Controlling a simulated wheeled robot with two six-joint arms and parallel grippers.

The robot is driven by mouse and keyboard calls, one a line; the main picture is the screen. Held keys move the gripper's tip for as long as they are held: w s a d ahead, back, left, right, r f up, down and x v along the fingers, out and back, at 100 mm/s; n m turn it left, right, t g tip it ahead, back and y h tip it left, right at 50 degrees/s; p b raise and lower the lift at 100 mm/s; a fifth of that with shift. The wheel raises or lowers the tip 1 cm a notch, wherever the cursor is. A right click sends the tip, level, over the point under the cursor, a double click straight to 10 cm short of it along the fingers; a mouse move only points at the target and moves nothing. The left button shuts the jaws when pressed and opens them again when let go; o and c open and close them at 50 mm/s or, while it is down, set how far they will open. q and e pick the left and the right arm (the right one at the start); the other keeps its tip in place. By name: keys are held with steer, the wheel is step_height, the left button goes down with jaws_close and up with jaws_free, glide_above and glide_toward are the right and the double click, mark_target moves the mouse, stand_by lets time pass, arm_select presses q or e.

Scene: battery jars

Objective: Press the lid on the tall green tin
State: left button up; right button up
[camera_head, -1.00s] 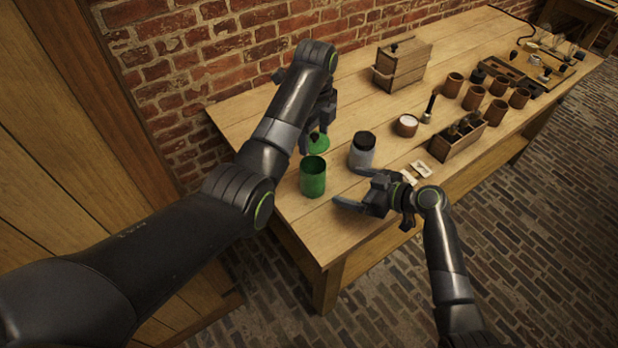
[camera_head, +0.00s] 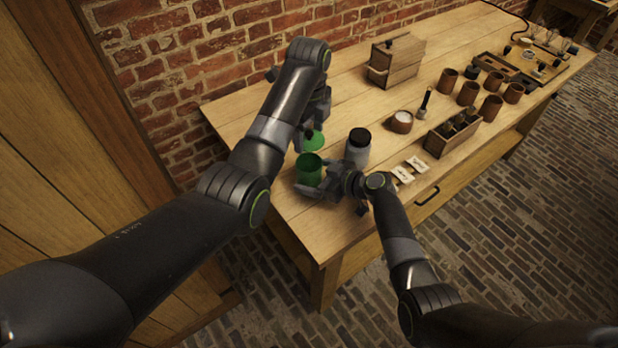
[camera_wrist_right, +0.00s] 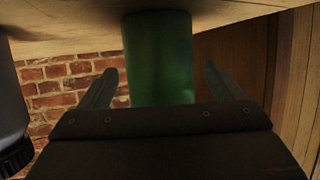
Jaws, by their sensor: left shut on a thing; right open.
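The tall green tin (camera_head: 309,172) stands upright and open-topped near the left end of the bench. A green lid (camera_head: 315,142) is held just behind and above the tin, apart from its rim. My left gripper (camera_head: 309,133) is shut on the lid, by what looks like a dark knob. My right gripper (camera_head: 312,184) is open at the tin's near right side. In the right wrist view the tin (camera_wrist_right: 160,55) stands between the two spread fingers (camera_wrist_right: 160,75), with gaps visible on both sides. The right gripper hides part of the tin's lower body in the head view.
A grey jar with a black lid (camera_head: 357,150) stands close to the right of the tin, beside my right gripper. White cards (camera_head: 409,170), a wooden rack (camera_head: 453,136), a small bowl (camera_head: 401,121) and several brown cups lie farther right. A wooden box (camera_head: 396,62) stands behind.

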steer(key=shift+w+a+f, duration=0.15)
steer(key=shift+w+a, duration=0.1)
steer(key=shift+a, duration=0.1)
steer(key=c, duration=1.5)
arm_select(q)
steer(key=shift+f, duration=2.5)
